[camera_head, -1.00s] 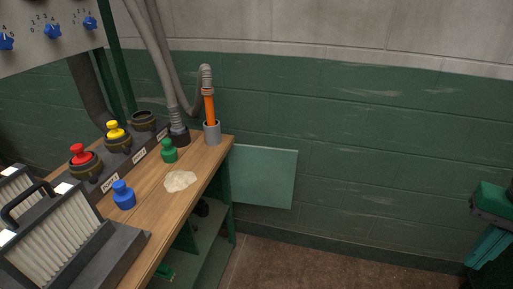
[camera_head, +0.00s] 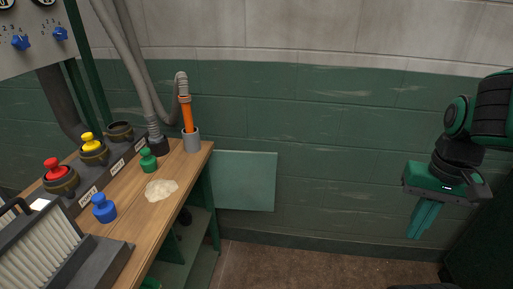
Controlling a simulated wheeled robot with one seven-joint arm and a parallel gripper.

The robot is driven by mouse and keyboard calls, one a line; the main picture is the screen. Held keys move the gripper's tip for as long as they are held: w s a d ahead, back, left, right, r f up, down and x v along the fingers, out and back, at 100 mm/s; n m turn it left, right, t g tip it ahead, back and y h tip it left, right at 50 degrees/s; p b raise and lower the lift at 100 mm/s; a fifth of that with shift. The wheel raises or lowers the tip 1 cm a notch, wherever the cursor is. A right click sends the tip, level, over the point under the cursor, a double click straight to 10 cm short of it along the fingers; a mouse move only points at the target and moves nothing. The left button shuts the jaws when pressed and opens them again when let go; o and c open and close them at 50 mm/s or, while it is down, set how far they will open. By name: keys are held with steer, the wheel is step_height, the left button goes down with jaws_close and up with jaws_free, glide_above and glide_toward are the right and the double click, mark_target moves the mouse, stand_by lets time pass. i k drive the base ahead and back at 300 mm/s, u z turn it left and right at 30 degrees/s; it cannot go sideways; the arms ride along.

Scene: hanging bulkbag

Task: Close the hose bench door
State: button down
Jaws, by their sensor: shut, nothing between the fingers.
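The hose bench (camera_head: 128,208) has a wooden top and green legs and stands at the left. Its door (camera_head: 246,181), a flat pale green panel, stands open, sticking out to the right from the bench's far end in front of the wall. The shelf space under the top (camera_head: 197,235) is exposed. My gripper (camera_head: 419,222) is at the right with its teal fingers pointing down, together and empty. It is well to the right of the door and touches nothing.
On the bench are a grey hose with an orange wand (camera_head: 187,117) in a grey cup, a blue cap (camera_head: 104,208), a green cap (camera_head: 148,160), a pale spill (camera_head: 162,190) and a pleated filter (camera_head: 38,248). Bare floor (camera_head: 320,266) lies between door and gripper.

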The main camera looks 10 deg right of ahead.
mark_target(239, 180)
steer(key=i, duration=0.95)
steer(key=z, duration=0.05)
